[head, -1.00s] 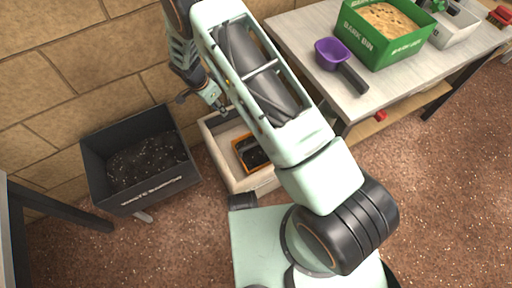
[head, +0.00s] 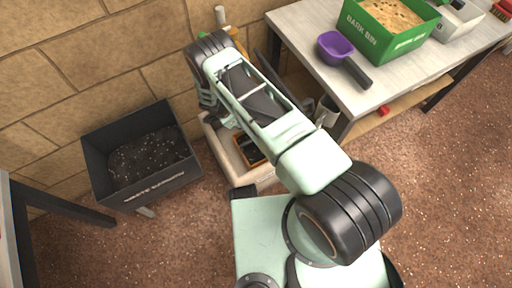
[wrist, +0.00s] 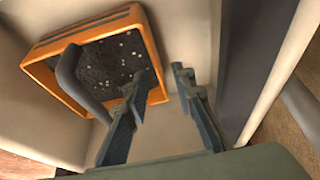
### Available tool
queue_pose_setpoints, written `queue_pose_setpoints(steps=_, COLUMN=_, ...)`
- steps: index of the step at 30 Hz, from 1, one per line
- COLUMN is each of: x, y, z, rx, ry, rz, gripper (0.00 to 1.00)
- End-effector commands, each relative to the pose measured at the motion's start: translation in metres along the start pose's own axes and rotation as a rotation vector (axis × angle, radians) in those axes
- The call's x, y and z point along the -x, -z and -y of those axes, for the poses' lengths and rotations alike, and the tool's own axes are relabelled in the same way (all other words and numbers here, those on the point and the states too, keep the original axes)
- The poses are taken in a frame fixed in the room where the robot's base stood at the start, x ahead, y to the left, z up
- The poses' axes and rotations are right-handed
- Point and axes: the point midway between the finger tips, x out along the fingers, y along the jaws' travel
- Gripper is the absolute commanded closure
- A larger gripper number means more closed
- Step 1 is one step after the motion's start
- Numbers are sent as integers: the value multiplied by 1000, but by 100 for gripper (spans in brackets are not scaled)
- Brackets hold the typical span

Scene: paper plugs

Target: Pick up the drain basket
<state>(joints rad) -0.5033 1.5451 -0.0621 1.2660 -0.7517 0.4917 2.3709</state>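The drain basket (wrist: 108,62) has an orange rim, dark speckled contents and a grey curved handle. It sits in a pale basin (head: 223,153), low beside the table; in the head view the basket (head: 250,154) is partly hidden by my arm. In the wrist view my gripper (wrist: 160,76) is open, with a gap between its fingers. The left finger overlaps the basket's right rim in the picture and the right finger is outside that rim. I cannot tell whether either finger touches it. My gripper is hidden in the head view.
A black bin (head: 140,160) of dark material stands left of the basin. The table (head: 300,45) at right holds a purple scoop (head: 336,47) and a green bark bin (head: 388,28). A dark table leg stands at far left.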

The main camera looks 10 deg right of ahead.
Motion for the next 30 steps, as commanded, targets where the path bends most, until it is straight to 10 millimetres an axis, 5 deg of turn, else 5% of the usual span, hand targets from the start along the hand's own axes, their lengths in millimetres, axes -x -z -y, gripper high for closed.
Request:
queue_pose_setpoints(steps=10, x=-48, y=0, z=-5, rx=-2, ry=-1, rz=1, gripper=76)
queue_pose_setpoints(steps=19, x=-50, y=0, z=-4, rx=0, ry=0, rz=0, gripper=76)
queue_pose_setpoints(steps=25, x=-50, y=0, z=-4, rx=0, ry=0, rz=0, gripper=98)
queue_pose_setpoints(steps=30, x=-50, y=0, z=-4, rx=0, ry=0, rz=0, gripper=100)
